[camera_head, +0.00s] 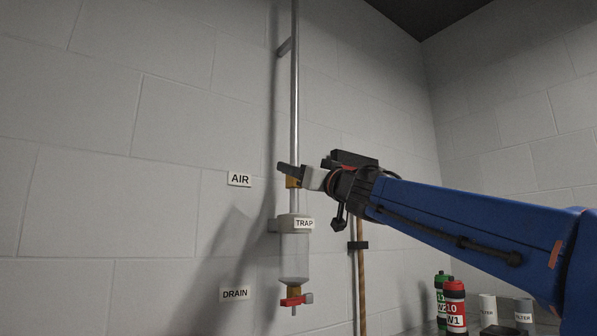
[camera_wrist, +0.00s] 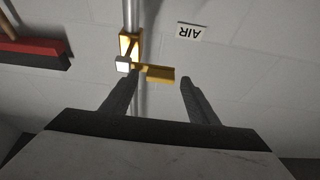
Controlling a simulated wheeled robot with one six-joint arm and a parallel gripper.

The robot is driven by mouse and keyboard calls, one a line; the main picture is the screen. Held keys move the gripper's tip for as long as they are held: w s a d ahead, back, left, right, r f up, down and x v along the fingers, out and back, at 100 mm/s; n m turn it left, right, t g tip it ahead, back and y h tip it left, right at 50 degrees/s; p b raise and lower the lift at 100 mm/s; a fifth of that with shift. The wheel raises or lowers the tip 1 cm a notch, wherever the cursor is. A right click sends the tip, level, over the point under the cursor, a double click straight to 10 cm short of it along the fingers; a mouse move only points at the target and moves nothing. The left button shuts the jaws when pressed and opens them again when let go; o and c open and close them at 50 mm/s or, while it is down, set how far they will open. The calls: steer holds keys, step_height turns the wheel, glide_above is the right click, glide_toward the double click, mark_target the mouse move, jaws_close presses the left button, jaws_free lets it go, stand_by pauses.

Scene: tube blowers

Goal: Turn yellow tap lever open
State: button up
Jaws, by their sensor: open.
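The yellow tap (camera_wrist: 129,44) sits on the grey vertical pipe in the wrist view. Its yellow lever (camera_wrist: 160,74) sticks out to the right, crosswise to the pipe. My gripper (camera_wrist: 159,79) is open and empty. Its two fingertips appear on either side of the lever, just short of it in the picture; I cannot tell whether they touch it. In the head view my gripper (camera_head: 288,169) is at the pipe by the AIR label, and only a small part of the yellow tap (camera_head: 292,183) shows below the fingers. The lever is hidden there.
A clear trap (camera_head: 294,258) hangs on the pipe below, with a red-handled drain tap (camera_head: 296,300) under it. The AIR label (camera_head: 239,179) is on the wall to the left. A wooden-handled tool (camera_head: 361,285) stands right of the pipe. Red (camera_head: 456,308) and green canisters are lower right.

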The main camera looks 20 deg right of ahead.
steer(key=shift+c, duration=0.2)
jaws_close()
